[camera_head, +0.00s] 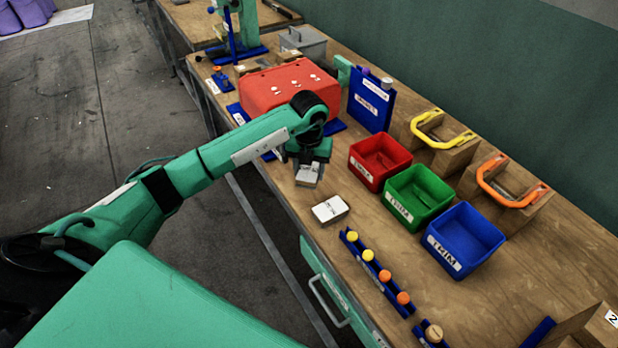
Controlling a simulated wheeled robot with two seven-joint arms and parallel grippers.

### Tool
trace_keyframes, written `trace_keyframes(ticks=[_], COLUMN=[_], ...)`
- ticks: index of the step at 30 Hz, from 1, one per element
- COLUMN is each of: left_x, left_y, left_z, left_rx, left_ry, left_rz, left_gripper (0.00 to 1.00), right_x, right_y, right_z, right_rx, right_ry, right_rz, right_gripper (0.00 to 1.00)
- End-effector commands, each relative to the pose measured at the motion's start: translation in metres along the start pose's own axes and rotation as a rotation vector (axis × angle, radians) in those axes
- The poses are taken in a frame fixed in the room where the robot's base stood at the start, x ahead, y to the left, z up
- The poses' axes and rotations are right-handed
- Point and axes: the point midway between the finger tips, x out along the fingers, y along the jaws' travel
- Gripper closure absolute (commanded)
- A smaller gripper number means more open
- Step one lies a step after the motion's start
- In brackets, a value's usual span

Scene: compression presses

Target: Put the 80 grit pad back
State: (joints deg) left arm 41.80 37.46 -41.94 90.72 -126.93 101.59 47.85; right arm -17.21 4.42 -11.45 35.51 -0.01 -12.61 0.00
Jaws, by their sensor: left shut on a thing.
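My left gripper (308,168) reaches in over the workbench (292,212), pointing down. It is shut on a small pale pad (307,177), partly hidden by the fingers. I cannot tell whether this pad touches the bench. A second white pad (330,209) with dark print on top lies flat on the bench, a little nearer and to the right. The print on both pads is too small to read, so I cannot tell which is the 80 grit one. My right gripper is not in view.
Red (368,172), green (408,208) and blue (452,252) bins stand right of the gripper. A large red block (262,92) is behind it. A blue rack (378,272) with yellow and orange caps lies near the front edge. Yellow (440,140) and orange (505,192) handles stand at the back.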

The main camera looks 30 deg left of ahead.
Motion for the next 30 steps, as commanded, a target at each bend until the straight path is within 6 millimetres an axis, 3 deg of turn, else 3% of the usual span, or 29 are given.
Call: trace_keyframes(ticks=[5,13,24,25,28,30], left_x=[0.011,0.046,0.053,0.052,0.052,0.052], left_y=[0.0,0.0,0.0,0.0,0.0,0.0], left_z=[0.0,0.0,0.0,0.0,0.0,0.0], left_rx=[-0.001,-0.001,0.0,0.0,0.0,0.0], left_ry=[0.0,0.001,-0.002,-0.002,-0.001,-0.001], left_rz=[0.0,0.0,0.0,0.0,0.0,0.0], left_gripper=[0.75,0.75,0.75,0.47,0.29,0.29], right_x=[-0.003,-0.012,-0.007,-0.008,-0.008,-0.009], right_y=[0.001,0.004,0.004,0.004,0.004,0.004], right_z=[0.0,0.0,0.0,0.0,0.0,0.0], right_rx=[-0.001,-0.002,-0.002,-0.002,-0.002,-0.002], right_ry=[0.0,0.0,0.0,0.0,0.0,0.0], right_rz=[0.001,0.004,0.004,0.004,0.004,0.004], right_gripper=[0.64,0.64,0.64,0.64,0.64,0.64])
